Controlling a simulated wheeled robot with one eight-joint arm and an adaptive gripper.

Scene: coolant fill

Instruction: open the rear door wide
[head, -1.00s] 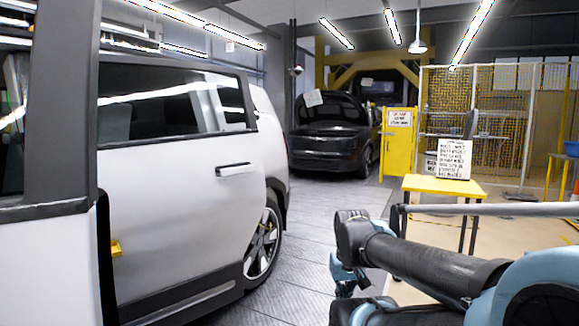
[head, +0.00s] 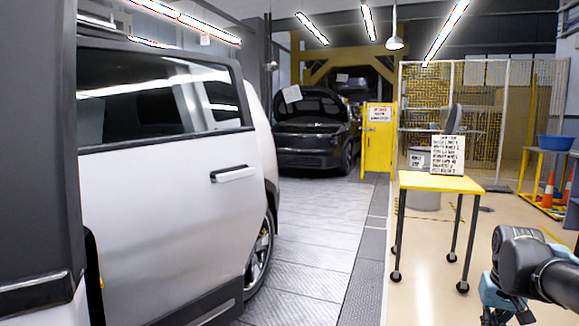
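The white rear door (head: 165,215) of the car fills the left of the head view, with a dark window (head: 160,95) above it. Its pale handle (head: 233,173) is near the right edge of the panel. The door looks about in line with the car side; I cannot tell whether it is slightly ajar. A small yellow piece shows in the dark gap at its left edge. My gripper (head: 507,305) is at the bottom right, well away from the door and handle. Its lower part is cut off by the frame, so its opening is hidden.
A yellow wheeled table (head: 440,182) with a written sign (head: 447,155) stands right of the walkway. A dark car (head: 315,135) with its hood up and a yellow cabinet (head: 378,140) are behind. The grey floor (head: 320,255) beside the door is clear. Orange cones (head: 548,190) stand far right.

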